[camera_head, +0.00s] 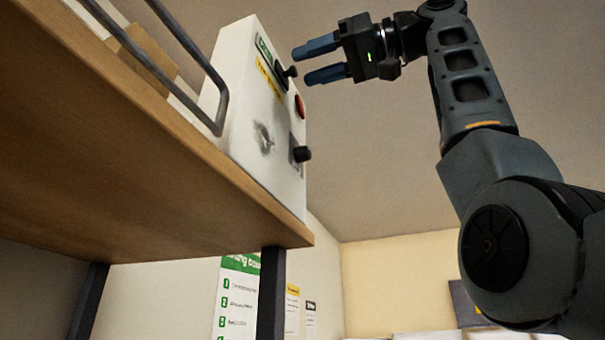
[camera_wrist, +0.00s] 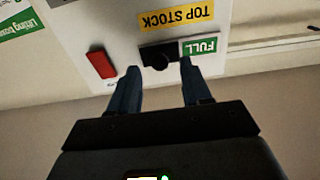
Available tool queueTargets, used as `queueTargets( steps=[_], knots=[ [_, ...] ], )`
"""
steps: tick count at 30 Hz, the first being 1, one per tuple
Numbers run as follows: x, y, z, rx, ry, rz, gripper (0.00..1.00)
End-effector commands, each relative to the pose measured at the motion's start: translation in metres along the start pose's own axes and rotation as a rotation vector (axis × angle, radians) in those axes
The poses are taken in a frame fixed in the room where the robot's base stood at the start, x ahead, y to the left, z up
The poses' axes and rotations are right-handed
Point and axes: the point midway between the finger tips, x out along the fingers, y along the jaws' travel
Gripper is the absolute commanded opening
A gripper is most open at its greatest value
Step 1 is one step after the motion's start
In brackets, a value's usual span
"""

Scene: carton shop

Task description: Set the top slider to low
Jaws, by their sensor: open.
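The top slider is a black knob (camera_head: 289,72) in a dark slot on the front of a white control box (camera_head: 238,112). In the wrist view the panel is upside down, and the slider knob (camera_wrist: 160,61) stands beside the green FULL label (camera_wrist: 201,46), by the yellow TOP STOCK label (camera_wrist: 176,18). My gripper (camera_head: 304,66) is open and empty, its blue fingers pointing at the panel just in front of the knob. In the wrist view the knob shows between the fingertips (camera_wrist: 159,72). No low label is readable.
A red button (camera_head: 300,106) and a lower black knob (camera_head: 301,154) are on the same panel. The box stands on a wooden shelf (camera_head: 130,140) with a metal rail (camera_head: 180,35) at left. Open room lies right of the panel.

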Motion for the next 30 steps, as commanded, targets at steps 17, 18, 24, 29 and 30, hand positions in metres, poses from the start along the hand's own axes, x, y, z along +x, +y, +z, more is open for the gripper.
queueTargets(
  steps=[17, 18, 24, 29, 30],
  knots=[
    [0.024, 0.001, 0.001, 0.0, 0.0, 0.0, 0.44],
    [0.024, 0.001, 0.001, 0.0, 0.0, 0.0, 0.4],
    [0.024, 0.001, 0.001, 0.0, 0.0, 0.0, 0.21],
    [0.024, 0.001, 0.0, 0.0, 0.0, 0.0, 0.06],
    [0.024, 0.001, 0.0, 0.0, 0.0, 0.0, 0.02]
  ],
)
